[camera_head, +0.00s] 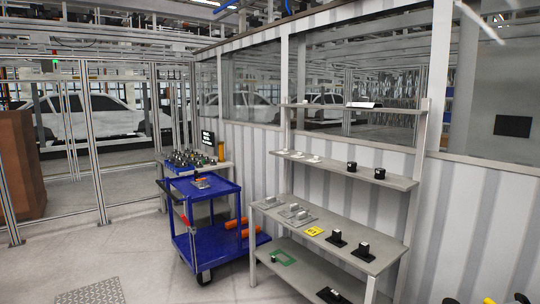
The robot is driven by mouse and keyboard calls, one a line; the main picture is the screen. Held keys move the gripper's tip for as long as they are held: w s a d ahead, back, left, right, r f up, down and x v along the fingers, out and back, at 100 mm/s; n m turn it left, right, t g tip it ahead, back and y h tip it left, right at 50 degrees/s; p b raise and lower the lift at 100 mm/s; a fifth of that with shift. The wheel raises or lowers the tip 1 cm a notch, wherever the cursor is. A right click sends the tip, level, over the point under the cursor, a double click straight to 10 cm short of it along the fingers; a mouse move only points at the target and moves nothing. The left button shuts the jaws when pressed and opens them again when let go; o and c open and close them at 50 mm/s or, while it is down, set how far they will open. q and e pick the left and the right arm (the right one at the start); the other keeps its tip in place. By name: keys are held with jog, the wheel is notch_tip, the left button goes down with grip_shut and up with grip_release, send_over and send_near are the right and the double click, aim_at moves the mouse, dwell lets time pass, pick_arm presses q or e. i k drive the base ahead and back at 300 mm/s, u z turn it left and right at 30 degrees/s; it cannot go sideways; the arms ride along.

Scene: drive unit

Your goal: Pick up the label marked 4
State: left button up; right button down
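A small yellow label or plate (314,231) with a dark mark lies on the grey workbench (345,229), near the middle of its top. The mark is too small to read, so I cannot tell whether it is a 4. Small black and yellow parts (521,298) show at the bottom right edge; they may belong to my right gripper, but its fingers cannot be made out. They are well apart from the bench top. My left gripper is not in view.
Grey plates (295,212) and black blocks with pale tops (364,249) share the bench. Shelves (345,168) rise behind it. A blue cart (205,238) stands left of the bench, with orange items on its lower deck. The floor at front left is open.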

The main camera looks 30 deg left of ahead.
aim_at(316, 160)
jog(key=u, duration=0.75)
jog(key=i, duration=2.25)
jog(key=u, duration=0.25)
